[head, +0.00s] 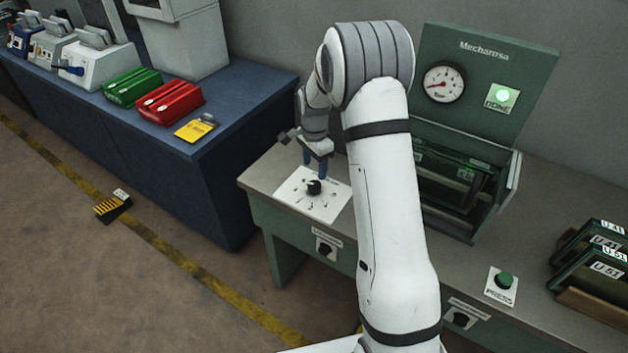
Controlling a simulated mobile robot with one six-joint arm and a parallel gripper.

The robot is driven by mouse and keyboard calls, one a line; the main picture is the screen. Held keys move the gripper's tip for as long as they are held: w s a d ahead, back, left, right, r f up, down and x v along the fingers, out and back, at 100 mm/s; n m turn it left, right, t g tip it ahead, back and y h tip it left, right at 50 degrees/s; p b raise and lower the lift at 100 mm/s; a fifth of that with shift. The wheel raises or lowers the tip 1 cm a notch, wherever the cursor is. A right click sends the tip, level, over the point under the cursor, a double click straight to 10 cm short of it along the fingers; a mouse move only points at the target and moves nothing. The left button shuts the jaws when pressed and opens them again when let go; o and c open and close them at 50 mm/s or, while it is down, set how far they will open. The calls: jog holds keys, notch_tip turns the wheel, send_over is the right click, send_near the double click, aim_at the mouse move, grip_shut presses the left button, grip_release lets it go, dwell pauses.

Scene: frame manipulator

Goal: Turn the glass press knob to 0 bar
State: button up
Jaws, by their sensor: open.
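The black knob (314,187) sits on a white dial plate (323,207) with marks around it, at the left end of the grey-green bench. My gripper (315,165) is above the knob, fingers pointing down, open. The fingertips are close to the knob's top; I cannot tell whether they touch it. The round pressure gauge (444,83) is on the green Mechamsa panel (490,60); its needle points to the lower left, but the numbers are too small to read.
An open green press bay (462,190) holds framed panels behind my arm. A green PRESS button (504,281) is at the front right, near a rack of labelled frames (600,260). A blue bench (230,105) with red and green cases stands left.

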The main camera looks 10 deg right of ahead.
aim_at(314, 184)
notch_tip(314, 184, down, 7)
jog(key=shift+f+p, duration=0.2)
jog(key=shift+p, duration=0.7)
jog(key=c, duration=1)
